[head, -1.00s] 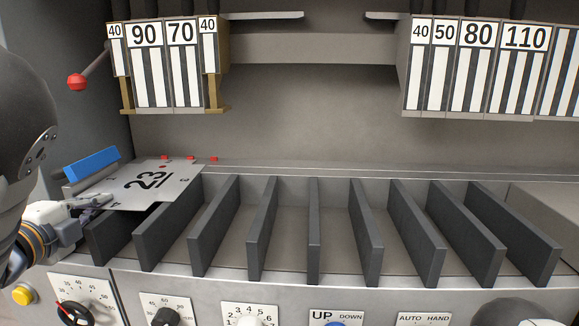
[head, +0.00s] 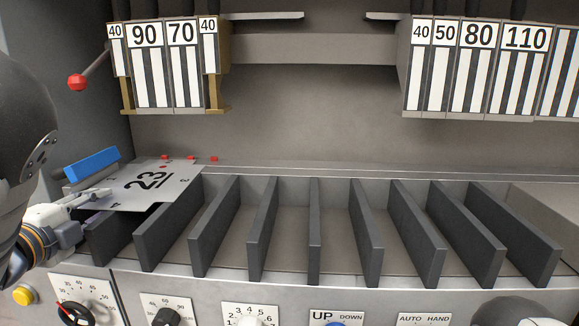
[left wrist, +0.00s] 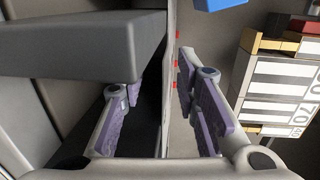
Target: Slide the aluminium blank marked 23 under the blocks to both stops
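The aluminium blank marked 23 (head: 165,190) lies flat at the left end of the bed, over the leftmost dark supports. Its far edge is close to the red stops (head: 190,157); I cannot tell whether it touches them. The blocks (head: 165,65) marked 40, 90, 70, 40 hang well above it. My left gripper (head: 96,198) is at the blank's near left corner, one finger over its top; the lower finger is hidden. In the left wrist view its fingers (left wrist: 160,85) are spread apart, with the blank edge-on between them. My right gripper is out of view.
A blue bar (head: 91,163) stands just left of the blank. Dark upright supports (head: 313,235) with gaps between them run to the right, free of sheets. More blocks (head: 480,65) hang at upper right. A red-knobbed lever (head: 77,82) is at left; dials line the front.

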